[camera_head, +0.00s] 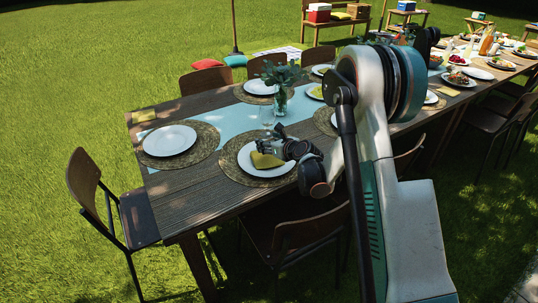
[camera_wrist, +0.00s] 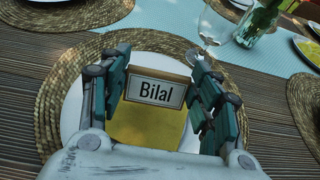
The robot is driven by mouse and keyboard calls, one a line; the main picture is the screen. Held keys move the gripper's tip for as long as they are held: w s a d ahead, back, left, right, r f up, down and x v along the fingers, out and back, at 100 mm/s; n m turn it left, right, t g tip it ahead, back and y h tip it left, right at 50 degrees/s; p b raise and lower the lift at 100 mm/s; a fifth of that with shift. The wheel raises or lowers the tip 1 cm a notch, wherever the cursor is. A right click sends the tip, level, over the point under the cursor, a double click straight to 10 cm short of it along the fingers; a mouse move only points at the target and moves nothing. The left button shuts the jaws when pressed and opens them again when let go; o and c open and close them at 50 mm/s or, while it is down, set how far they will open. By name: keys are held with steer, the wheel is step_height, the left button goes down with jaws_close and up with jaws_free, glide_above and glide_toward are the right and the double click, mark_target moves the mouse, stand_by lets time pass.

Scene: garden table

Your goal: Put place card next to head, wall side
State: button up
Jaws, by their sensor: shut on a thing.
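The card cannot be made out in the head view. The table's left end is the head, with a white plate (camera_head: 169,140) on a round woven mat (camera_head: 207,141) and a chair (camera_head: 88,184) facing it. I cannot tell which side is the wall side.
A wine glass (camera_head: 267,117) and a vase of greenery (camera_head: 280,98) stand near my gripper on the blue runner (camera_head: 226,120). A folded yellow napkin (camera_head: 143,116) lies at the head's far corner. Bare wood (camera_head: 178,192) shows at the near left corner.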

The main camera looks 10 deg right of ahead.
steer(key=shift+f+b, duration=0.8)
steer(key=shift+f, duration=1.35)
steer(key=shift+f, duration=0.15)
steer(key=o, duration=1)
